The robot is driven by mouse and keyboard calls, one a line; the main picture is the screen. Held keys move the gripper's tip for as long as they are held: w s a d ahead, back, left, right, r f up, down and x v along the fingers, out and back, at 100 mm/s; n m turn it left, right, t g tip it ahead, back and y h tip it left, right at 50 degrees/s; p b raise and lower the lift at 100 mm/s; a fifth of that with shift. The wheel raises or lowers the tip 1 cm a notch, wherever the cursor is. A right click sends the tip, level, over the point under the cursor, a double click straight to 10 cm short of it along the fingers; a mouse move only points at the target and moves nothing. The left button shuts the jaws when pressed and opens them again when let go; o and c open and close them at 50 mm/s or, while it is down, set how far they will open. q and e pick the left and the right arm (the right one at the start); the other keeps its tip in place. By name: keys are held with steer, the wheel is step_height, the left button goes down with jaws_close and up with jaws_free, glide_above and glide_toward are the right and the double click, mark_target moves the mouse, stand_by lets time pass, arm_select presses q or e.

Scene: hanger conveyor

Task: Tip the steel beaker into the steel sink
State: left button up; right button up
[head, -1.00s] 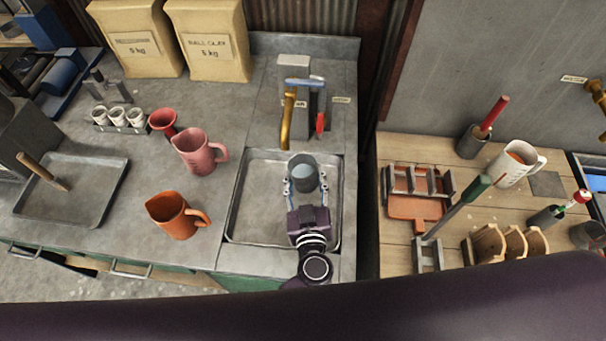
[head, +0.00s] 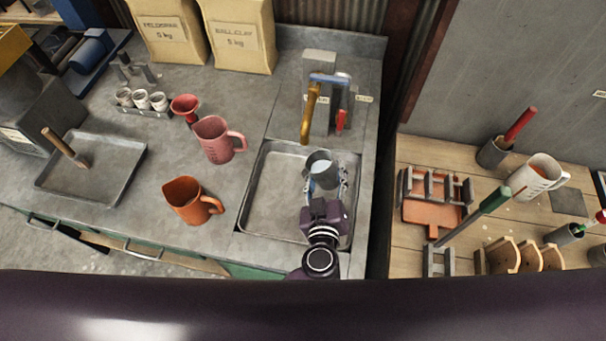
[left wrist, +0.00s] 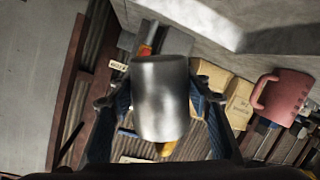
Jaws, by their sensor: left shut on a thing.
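The steel beaker (head: 323,172) is over the right part of the steel sink (head: 271,195) in the head view. Its mouth shows at the top, and it looks tilted a little; its contents cannot be made out. My left gripper (head: 327,184) is shut around its sides, one finger on each side, with the wrist nearer to me. In the left wrist view, the beaker (left wrist: 160,98) stands between the two fingers and hides part of what is behind. My right gripper is not in view.
A brass tap (head: 308,112) is behind the beaker. A pink jug (head: 216,139) and an orange jug (head: 188,201) stand left of the sink. A tray (head: 100,180) lies further left. A wooden bench (head: 415,150) with tools and a white jug (head: 537,178) is on the right.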

arm_select(q)
steer(key=shift+w, duration=0.1)
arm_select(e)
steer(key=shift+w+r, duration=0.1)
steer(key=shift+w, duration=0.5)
arm_select(q)
steer(key=shift+r, duration=0.1)
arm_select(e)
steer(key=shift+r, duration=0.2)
arm_select(q)
steer(key=shift+d+n+h+p, duration=0.1)
steer(key=shift+n+h+p, duration=0.25)
steer(key=shift+p, duration=0.3)
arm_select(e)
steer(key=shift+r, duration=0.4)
arm_select(q)
steer(key=shift+d+n, duration=0.1)
steer(key=shift+n, duration=0.15)
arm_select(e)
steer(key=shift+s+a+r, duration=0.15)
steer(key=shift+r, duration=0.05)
arm_select(q)
steer(key=shift+r+g+p, duration=0.1)
steer(key=shift+g+p, duration=0.2)
steer(key=shift+p, duration=0.2)
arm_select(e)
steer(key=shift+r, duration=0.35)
arm_select(q)
steer(key=shift+n, duration=0.3)
